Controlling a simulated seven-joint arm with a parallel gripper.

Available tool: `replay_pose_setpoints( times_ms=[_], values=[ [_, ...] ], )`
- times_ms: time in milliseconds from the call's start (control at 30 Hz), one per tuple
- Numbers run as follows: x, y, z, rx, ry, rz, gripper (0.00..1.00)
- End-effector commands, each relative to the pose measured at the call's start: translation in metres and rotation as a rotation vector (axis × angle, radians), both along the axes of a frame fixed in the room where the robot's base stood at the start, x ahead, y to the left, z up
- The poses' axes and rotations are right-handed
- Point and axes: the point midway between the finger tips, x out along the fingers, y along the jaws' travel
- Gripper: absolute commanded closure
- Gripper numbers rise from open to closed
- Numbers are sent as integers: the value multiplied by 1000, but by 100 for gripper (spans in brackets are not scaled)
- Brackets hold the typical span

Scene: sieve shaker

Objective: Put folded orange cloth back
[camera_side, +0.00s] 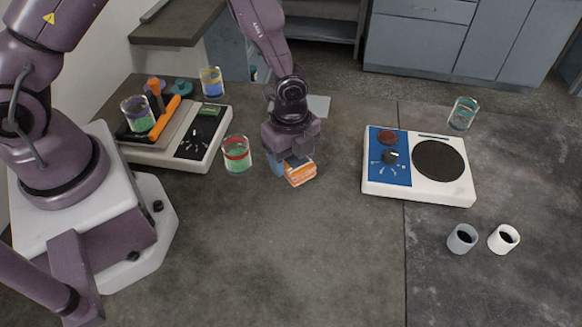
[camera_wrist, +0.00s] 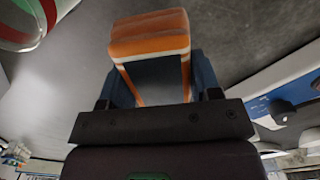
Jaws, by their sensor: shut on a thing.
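The folded orange cloth (camera_side: 300,173), orange with white stripes, is between the fingers of my gripper (camera_side: 290,165) near the middle of the table. In the wrist view the cloth (camera_wrist: 150,38) stands out past the fingertips. My gripper (camera_wrist: 155,90) is shut on it, with a blue finger on each side. Its near part is partly hidden by the gripper body. I cannot tell whether the cloth touches the table or is just above it.
A beaker with green contents and a red band (camera_side: 237,155) stands close left of my gripper. A hot plate (camera_side: 419,165), a beaker (camera_side: 463,114) and two cups (camera_side: 462,238) are right. The front table is clear.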

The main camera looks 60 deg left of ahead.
Motion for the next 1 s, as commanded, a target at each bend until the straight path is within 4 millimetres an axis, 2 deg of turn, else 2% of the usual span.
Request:
replay_pose_setpoints(
  times_ms=[233,633,667,700,767,1000],
  values=[
    [0,0,-32,0,1,-2,69],
    [0,0,-37,0,0,-2,69],
    [0,0,-37,0,0,-2,38],
    [0,0,-37,0,0,-2,28],
    [0,0,-37,0,0,-2,17],
    [0,0,-36,0,0,-2,17]
  ],
)
